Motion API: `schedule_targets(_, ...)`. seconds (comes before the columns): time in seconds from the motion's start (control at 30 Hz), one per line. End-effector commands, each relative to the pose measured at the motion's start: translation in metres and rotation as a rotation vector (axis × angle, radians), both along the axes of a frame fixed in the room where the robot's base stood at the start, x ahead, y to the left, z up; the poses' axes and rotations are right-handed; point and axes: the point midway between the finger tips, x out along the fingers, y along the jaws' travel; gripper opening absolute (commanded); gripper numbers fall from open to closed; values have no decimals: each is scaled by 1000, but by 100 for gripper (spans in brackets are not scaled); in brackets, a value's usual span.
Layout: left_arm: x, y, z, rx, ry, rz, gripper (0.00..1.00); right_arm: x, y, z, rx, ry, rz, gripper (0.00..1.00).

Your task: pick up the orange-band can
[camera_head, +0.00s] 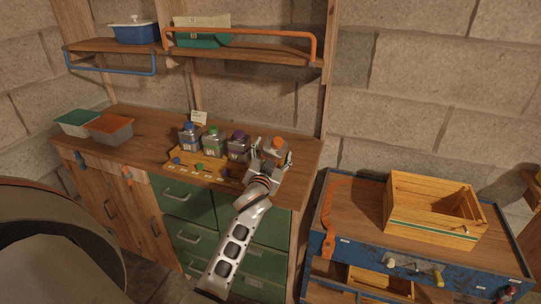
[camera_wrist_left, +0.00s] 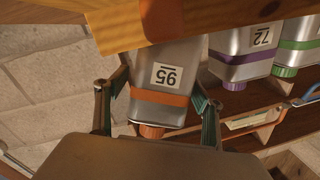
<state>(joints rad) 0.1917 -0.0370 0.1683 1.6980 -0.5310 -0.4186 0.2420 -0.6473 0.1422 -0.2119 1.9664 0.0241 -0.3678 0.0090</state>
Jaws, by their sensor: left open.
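The orange-band can (camera_head: 278,143) stands at the right end of a row of metal cans on the wooden counter; my gripper hides much of its body in the head view. In the left wrist view the can (camera_wrist_left: 162,80) shows its orange band, orange cap and a number label. My left gripper (camera_head: 270,156) is open, with its fingers on either side of the can. In the left wrist view the gripper (camera_wrist_left: 158,110) has one finger on each side of the band. Whether the fingers touch the can is unclear. My right gripper is not in view.
The purple can (camera_head: 238,146) stands close to the left, then the green (camera_head: 213,140) and blue (camera_head: 190,136) cans. A yellow wooden rack (camera_head: 205,173) lies before them. A shelf (camera_head: 240,48) hangs above. A wooden crate (camera_head: 430,225) sits on the blue bench at right.

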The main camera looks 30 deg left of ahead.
Motion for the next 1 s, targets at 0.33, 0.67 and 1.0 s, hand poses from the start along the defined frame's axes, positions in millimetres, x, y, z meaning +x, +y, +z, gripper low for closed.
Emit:
schedule_targets(0.33, 0, 0, 0, -1, 0, 0, 26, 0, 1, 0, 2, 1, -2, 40)
schedule_targets(0.67, 0, 0, 3, 0, -5, -1, 9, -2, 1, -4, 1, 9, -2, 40)
schedule_targets(1.0, 0, 0, 33, 1, -9, 0, 9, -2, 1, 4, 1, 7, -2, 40)
